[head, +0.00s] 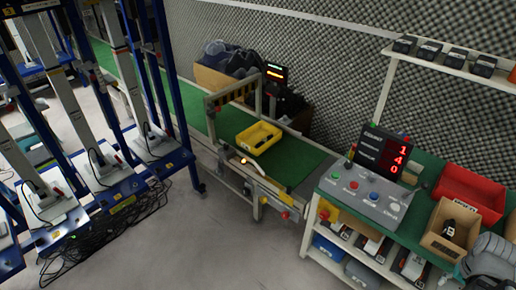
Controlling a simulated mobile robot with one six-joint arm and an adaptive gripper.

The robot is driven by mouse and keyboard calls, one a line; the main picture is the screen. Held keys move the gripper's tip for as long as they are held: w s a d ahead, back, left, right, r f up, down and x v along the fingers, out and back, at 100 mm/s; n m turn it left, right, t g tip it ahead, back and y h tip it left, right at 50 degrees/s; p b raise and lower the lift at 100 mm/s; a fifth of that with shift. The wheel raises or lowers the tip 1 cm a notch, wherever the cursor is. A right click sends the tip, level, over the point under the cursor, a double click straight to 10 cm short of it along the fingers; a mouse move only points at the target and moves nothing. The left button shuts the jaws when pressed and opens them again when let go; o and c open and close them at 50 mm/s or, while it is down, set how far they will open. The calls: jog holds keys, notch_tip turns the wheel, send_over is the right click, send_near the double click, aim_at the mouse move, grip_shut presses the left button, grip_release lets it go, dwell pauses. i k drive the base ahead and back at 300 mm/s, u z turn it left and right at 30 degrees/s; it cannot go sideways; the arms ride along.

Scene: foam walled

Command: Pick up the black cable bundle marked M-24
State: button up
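Black cables (100,232) lie in a loose tangle on the floor at the foot of the blue rack, at the lower left of the head view. No M-24 mark can be read on them. A small black item with a light patch (449,229) lies in an open cardboard box on the green bench at the right; it is too small to tell what it is.
A yellow bin (259,137) sits on the green conveyor (292,162). A grey control box (365,196), a red bin (470,192) and the cardboard box (433,241) stand on the bench. The blue rack (160,160) fills the left. Grey floor (215,245) between is clear.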

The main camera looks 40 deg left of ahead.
aim_at(263, 140)
jog(key=k, duration=0.55)
jog(key=u, duration=0.9)
jog(key=i, duration=0.7)
jog(key=u, duration=0.6)
